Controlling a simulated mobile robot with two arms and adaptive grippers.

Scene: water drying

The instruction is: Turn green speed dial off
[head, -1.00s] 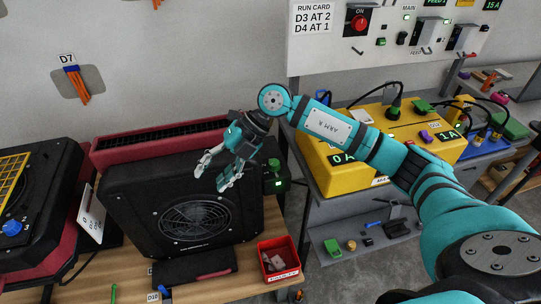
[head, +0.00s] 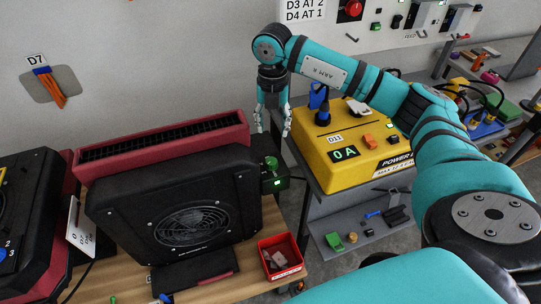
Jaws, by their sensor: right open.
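The green speed dial (head: 271,164) sits on top of a small green box (head: 274,180) with a lit indicator, on the right side of the black fan unit (head: 180,205). I cannot read the dial's setting at this size. My right gripper (head: 272,122) points straight down above the dial in the picture. Its fingers are apart, with nothing between them, and it does not touch the dial. My left gripper is not in view.
A red bin (head: 280,257) stands on the wooden bench (head: 237,276) in front. A yellow power box (head: 345,140) reading 0 A is close on the right. A red vented unit (head: 165,145) stands behind the fan. A gap separates bench and grey shelving.

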